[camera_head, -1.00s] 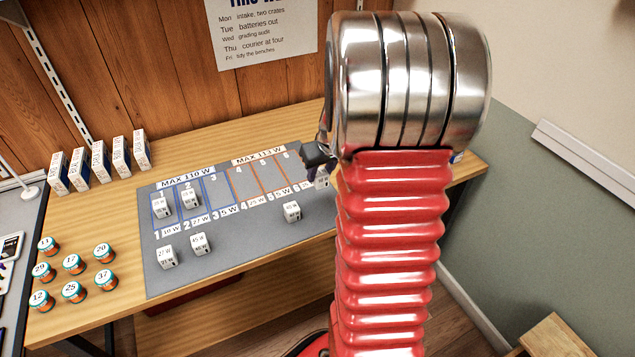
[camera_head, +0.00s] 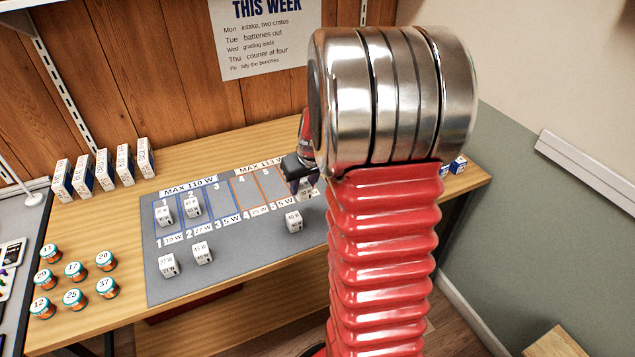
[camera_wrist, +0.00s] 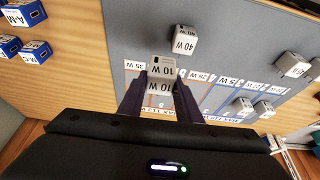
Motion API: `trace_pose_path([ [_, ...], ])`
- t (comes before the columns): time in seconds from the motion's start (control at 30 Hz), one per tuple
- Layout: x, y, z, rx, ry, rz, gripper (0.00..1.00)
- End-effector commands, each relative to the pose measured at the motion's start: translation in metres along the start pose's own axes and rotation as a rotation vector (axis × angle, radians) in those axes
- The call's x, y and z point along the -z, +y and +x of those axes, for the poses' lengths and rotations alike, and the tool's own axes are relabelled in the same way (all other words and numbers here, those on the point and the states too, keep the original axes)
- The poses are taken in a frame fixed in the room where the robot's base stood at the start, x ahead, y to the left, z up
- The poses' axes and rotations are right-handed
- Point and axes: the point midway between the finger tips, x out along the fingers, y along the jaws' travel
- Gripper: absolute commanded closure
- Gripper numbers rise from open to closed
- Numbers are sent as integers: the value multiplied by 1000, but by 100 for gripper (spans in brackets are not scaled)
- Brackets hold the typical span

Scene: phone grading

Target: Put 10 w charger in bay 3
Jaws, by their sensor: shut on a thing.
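The white 10 W charger (camera_wrist: 160,68) is between the two dark fingers of my gripper (camera_wrist: 161,84) in the wrist view, with its label showing. In the head view my gripper (camera_head: 301,180) is over the right part of the grey mat, near bays 5 and 6, with the charger partly hidden by it. I cannot tell how high it is above the mat. Bay 3 (camera_head: 218,194) is the empty blue-outlined bay, left of my gripper. Its label reads 5 W.
Chargers stand in bay 1 (camera_head: 163,215) and bay 2 (camera_head: 192,207). A 40 W charger (camera_head: 293,222) and two others (camera_head: 167,264) stand on the front of the mat (camera_head: 245,245). Boxes (camera_head: 104,170) and numbered jars (camera_head: 75,271) are at left. Bay 4 (camera_head: 247,189) is bare.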

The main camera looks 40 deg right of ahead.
Motion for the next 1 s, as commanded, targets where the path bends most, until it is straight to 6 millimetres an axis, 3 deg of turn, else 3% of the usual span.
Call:
trace_pose_path([
  [0.03,4,-18,2,7,-2,-21,92],
  [0.3,15,-105,11,35,-5,-93,92],
  [0.7,9,-235,14,79,1,-201,92],
  [0.83,3,-267,12,92,4,-228,92],
  [1.0,-1,-286,11,99,7,-242,92],
])
